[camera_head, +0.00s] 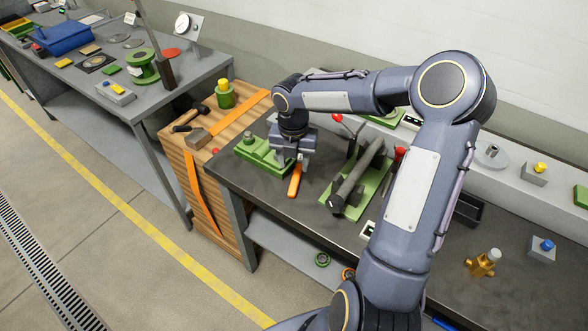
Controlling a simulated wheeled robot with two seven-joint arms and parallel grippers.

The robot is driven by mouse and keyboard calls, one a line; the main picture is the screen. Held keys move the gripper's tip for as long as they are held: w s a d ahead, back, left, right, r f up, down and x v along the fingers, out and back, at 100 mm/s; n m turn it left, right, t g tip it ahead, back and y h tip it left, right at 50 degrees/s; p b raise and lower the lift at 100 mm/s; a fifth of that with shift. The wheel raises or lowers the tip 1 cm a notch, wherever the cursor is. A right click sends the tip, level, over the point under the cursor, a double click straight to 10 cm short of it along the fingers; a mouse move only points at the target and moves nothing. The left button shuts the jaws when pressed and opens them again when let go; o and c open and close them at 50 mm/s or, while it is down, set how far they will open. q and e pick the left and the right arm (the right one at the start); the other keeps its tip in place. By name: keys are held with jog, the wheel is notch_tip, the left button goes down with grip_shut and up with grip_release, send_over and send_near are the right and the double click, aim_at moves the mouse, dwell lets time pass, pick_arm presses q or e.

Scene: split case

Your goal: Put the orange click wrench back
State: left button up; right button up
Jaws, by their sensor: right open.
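The orange click wrench shows as an orange handle (295,182) on the dark bench top, close to the bench's left end. My right gripper (291,160) points down over the far end of the handle and is open. The gripper hides the rest of the wrench, and I cannot tell whether the fingers touch it or straddle it. A green block-like fixture (258,152) sits directly left of the gripper. My left gripper is out of view.
A dark shaft (352,178) lies on a green base right of the wrench. My right arm hides part of the bench (270,195). A wooden crate (219,138) with tools stands left. A brass fitting (481,264) stands at the right.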

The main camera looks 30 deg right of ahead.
jog(key=s+a+r+m+t, duration=0.1)
jog(key=s+a+r+m, duration=0.1)
jog(key=s+r+m, duration=0.3)
jog(key=s+a+r+m, duration=0.2)
jog(key=r, duration=0.4)
jog(key=s+a+m+t+y, duration=0.2)
jog(key=s+m, duration=0.5)
jog(key=m, duration=0.4)
jog(key=s+a+f+m+t+y, duration=0.1)
jog(key=s+a+m+t+y, duration=0.1)
jog(key=s+a+m, duration=0.3)
jog(key=shift+s+a+f+m, duration=0.25)
jog(key=shift+s+m, duration=1.55)
jog(key=shift+m, duration=1.1)
